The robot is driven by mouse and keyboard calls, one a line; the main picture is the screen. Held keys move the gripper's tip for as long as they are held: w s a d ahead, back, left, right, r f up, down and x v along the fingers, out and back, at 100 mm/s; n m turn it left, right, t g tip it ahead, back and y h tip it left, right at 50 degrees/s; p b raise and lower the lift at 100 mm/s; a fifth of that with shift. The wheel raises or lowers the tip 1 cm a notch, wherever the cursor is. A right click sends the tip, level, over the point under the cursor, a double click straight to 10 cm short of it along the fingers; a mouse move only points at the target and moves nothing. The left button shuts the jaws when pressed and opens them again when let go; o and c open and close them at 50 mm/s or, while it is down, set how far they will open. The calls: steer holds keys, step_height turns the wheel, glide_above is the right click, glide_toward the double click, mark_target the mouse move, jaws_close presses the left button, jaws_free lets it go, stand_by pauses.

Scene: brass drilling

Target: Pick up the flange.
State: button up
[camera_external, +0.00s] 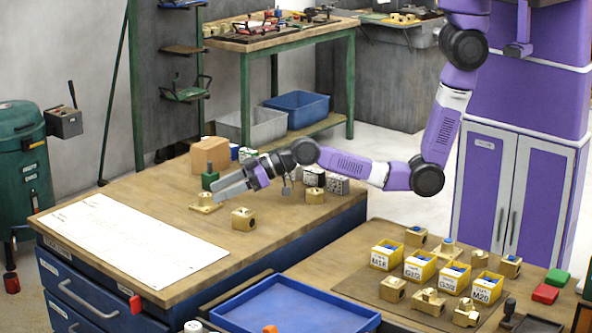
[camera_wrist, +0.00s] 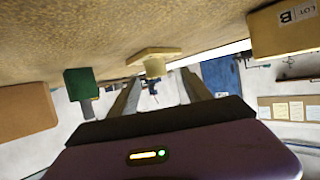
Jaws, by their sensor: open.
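The flange (camera_external: 205,203) is a brass piece with a flat plate and a raised round boss, lying on the wooden bench. In the wrist view, which is upside down, the flange (camera_wrist: 153,57) is ahead of my fingers, roughly in line with the space between them. My gripper (camera_external: 219,190) is open and reaches low over the bench from the right, its fingertips close to the flange. Its two fingers (camera_wrist: 160,92) show empty in the wrist view. I cannot tell the exact remaining distance to the flange.
A green-topped object (camera_external: 209,180) stands just behind the flange, with a cardboard box (camera_external: 210,155) beyond. Brass blocks (camera_external: 243,219) (camera_external: 314,195) sit to the right. A white sheet (camera_external: 125,240) covers the bench's left. A box marked LOT B (camera_wrist: 288,28) shows in the wrist view.

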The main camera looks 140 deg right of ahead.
mark_target(204, 195)
steer(key=shift+w+d+f+p, duration=0.15)
steer(key=shift+w+d+f, duration=0.05)
steer(key=shift+w+d, duration=0.4)
steer(key=shift+w+d+f+p, duration=0.15)
steer(key=shift+w+d, duration=0.25)
steer(key=shift+d, duration=0.25)
steer(key=shift+x, duration=0.85)
steer(key=shift+a, duration=0.1)
jaws_close()
steer(key=shift+r, duration=0.1)
